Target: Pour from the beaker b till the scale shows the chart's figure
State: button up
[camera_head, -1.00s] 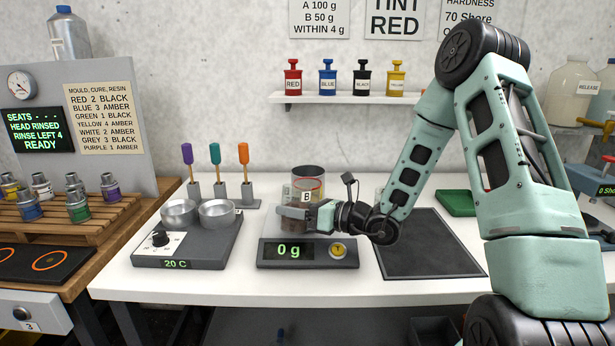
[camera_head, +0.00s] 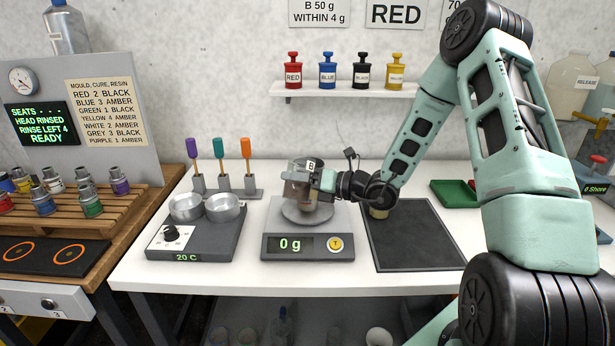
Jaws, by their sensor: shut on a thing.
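My gripper (camera_head: 318,182) is shut on beaker b (camera_head: 311,164), a see-through vessel with a white B label and a dark rim. The beaker is over the scale's round pan, looks slightly tilted, and my fingers partly hide it. Amber-brown stuff shows at or below it, but I cannot tell which vessel it is in. The scale (camera_head: 308,247) has a grey body, and its green display reads 0 g. The chart (camera_head: 320,13) on the wall shows B 50 g, within 4 g; its top line is cut off.
A hotplate with two metal pans (camera_head: 190,240) stands left of the scale, with a rack of coloured spatulas (camera_head: 222,192) behind. A dark mat (camera_head: 415,238) lies to the right, with a small yellowish cup (camera_head: 379,212) partly behind my wrist. A green tray (camera_head: 452,194) is farther right.

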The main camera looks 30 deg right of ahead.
jog(key=shift+r+m+p, duration=0.4)
jog(key=shift+m+p, duration=0.2)
jog(key=shift+p, duration=0.2)
dwell(1.0)
jog(key=shift+f+m+g+p, duration=0.25)
jog(key=shift+f+m+p, duration=0.15)
jog(key=shift+m, duration=0.5)
jog(key=shift+f+m+g+p, duration=0.3)
jog(key=shift+m+p, duration=0.15)
jog(key=shift+m, duration=0.45)
dwell(3.8)
